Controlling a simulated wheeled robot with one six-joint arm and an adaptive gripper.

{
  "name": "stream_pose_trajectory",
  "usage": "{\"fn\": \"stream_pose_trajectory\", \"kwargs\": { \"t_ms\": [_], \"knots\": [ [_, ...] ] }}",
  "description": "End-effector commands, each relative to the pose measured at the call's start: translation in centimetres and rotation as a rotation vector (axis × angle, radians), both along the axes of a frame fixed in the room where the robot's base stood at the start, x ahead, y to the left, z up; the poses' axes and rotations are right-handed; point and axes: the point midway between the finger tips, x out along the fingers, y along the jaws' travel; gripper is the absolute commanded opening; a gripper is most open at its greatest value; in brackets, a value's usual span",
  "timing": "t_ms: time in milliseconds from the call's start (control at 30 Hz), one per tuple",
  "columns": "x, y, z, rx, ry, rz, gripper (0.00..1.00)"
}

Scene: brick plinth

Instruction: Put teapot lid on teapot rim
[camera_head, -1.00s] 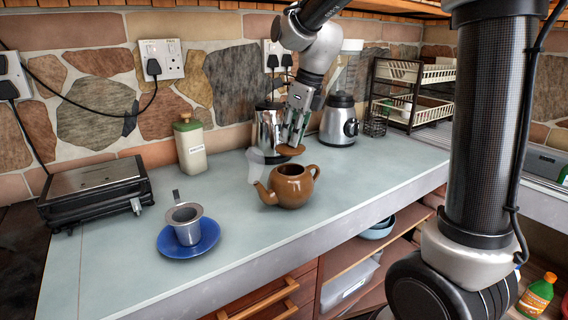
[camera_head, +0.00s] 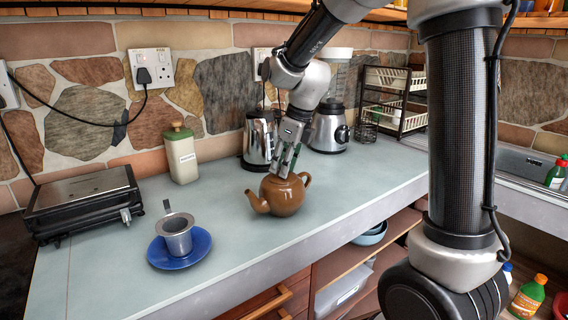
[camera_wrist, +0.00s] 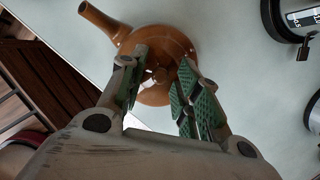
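The brown teapot (camera_head: 284,199) stands upright on the counter, its spout to the left and handle to the right. My gripper (camera_head: 285,174) is directly above it, pointing down at its top. In the wrist view the teapot (camera_wrist: 116,30) lies beneath the fingers. The brown lid (camera_wrist: 159,73) shows between my fingertips at the top of the teapot, its knob in the gap. The fingers look spread apart, clear of the knob. The lid appears to rest on the rim, but the fingers hide part of its edge, so I cannot tell if it sits level.
A metal cup (camera_head: 176,236) stands on a blue saucer (camera_head: 203,249) at the front left. A steel kettle (camera_head: 257,139), blender (camera_head: 329,130) and green-lidded canister (camera_head: 182,157) stand behind. A black grill (camera_head: 82,203) is at far left. The middle left of the counter is clear.

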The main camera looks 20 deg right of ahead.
Motion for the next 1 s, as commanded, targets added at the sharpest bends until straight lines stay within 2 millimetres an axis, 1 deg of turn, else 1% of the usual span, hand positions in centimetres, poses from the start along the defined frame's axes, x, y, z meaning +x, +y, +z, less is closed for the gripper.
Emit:
{"fn": "stream_pose_trajectory", "kwargs": {
  "t_ms": [267,367,467,700,800,900,1000],
  "knots": [
    [0.0,0.0,0.1,0.000,0.000,0.000,0.36],
    [0.0,-0.1,0.7,0.001,-0.002,0.000,0.36],
    [-0.2,-0.4,2.2,0.000,-0.004,0.000,0.36],
    [-1.2,-1.5,7.5,0.001,-0.005,0.000,0.36],
    [-1.6,-2.0,9.3,0.000,-0.004,-0.001,0.36],
    [-1.9,-2.2,10.7,0.001,-0.002,0.000,0.36],
    [-2.0,-2.4,11.5,0.000,-0.001,0.000,0.36]
  ]
}}
